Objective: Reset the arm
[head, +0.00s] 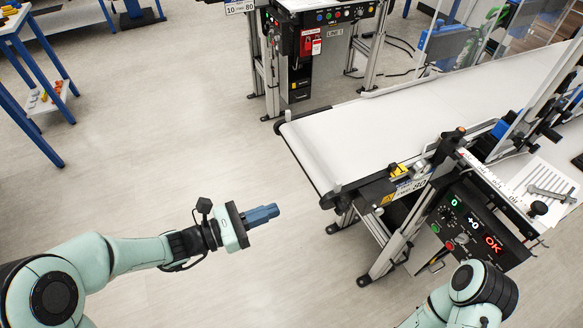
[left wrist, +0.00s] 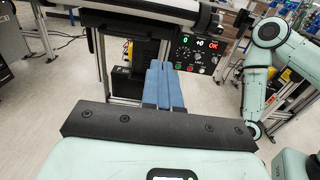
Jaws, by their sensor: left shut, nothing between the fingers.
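My left arm reaches in from the left in the head view. Its gripper (head: 262,215) has blue fingers pressed together, with nothing between them. It hangs over open floor, left of the belt conveyor and apart from it. In the left wrist view the same blue fingers (left wrist: 163,84) are side by side and shut. Part of my right arm (head: 480,290) shows at the bottom right of the head view, near the control panel. Its gripper is out of view there, and I cannot make it out in the left wrist view.
A white belt conveyor (head: 365,140) runs from the middle to the upper right. Its control panel (head: 470,228) shows lit digits and a red OK. A second conveyor (head: 315,5) stands behind, and a blue-legged table (head: 35,70) at upper left. The floor (head: 170,120) between is clear.

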